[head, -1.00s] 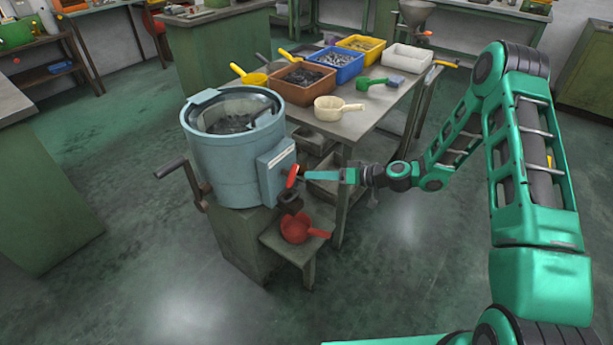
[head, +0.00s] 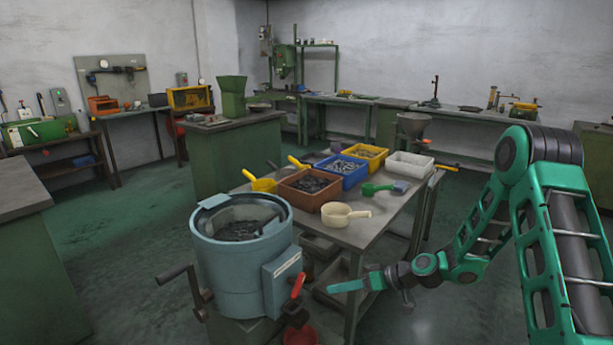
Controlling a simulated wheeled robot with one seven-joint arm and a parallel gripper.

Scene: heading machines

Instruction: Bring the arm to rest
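My arm (head: 560,215) is on the right, bent at its elbow, with the forearm reaching down and left. My gripper (head: 345,286) points left, in the air in front of the table (head: 378,215). Its tip is a little right of the red lever (head: 298,285) on the blue drum machine (head: 240,265), with a visible gap. I see the fingers edge-on, so whether they are open or shut is unclear. No held object shows. The red scoop (head: 300,335) below the machine is mostly cut off by the bottom edge of the picture.
The table bears a brown bin (head: 310,198), a blue bin (head: 342,176), a yellow bin (head: 363,156), a white bin (head: 410,165), a cream scoop (head: 338,215) and a green scoop (head: 377,189). Open floor (head: 450,315) lies below the forearm.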

